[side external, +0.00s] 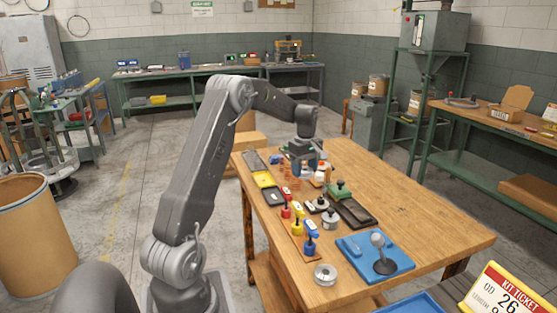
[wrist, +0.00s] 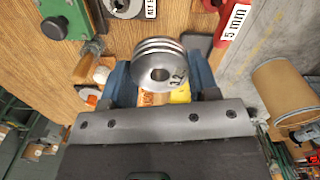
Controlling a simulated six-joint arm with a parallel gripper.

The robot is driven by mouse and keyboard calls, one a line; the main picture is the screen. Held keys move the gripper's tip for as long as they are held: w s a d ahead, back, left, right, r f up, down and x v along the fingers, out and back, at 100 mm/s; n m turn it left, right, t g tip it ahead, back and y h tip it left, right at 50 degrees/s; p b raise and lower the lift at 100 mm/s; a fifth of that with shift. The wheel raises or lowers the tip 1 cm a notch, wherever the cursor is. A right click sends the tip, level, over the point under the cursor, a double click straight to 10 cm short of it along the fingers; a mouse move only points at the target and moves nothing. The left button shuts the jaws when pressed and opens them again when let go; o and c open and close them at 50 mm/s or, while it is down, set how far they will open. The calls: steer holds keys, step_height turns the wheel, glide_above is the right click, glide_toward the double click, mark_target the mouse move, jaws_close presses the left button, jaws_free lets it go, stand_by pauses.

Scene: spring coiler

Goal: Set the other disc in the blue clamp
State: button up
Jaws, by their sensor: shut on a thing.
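My gripper (wrist: 160,80) is shut on a grooved steel disc (wrist: 158,62) with a centre hole and dark marking on its face. The blue fingertips press on its two sides. In the side view my gripper (side external: 303,165) is over the far part of the wooden table, and the held disc is too small to make out. The blue clamp (side external: 310,237) stands nearest the camera in a row with a yellow clamp (side external: 298,219) and a red clamp (side external: 286,204), well in front of my gripper. Whether anything sits in the blue clamp cannot be told.
Silver pieces on dark bases (side external: 330,217) and a dark tray (side external: 355,213) lie right of the clamps. A green device (side external: 339,190) stands behind them. A silver ring (side external: 325,274) and a blue plate with a ball-topped lever (side external: 378,250) are near the front. The table's right side is clear.

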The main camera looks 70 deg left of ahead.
steer(key=w+d+f+m, duration=0.2)
steer(key=w+d, duration=0.2)
steer(key=d, duration=0.9)
steer(key=w+d+f+m, duration=0.15)
steer(key=w+d, duration=0.35)
steer(key=d, duration=0.7)
steer(key=shift+m, duration=0.25)
steer(key=shift+f, duration=2.25)
steer(key=shift+f, duration=0.7)
steer(key=o, duration=1.5)
steer(key=shift+s, duration=0.1)
steer(key=shift+r, duration=5.05)
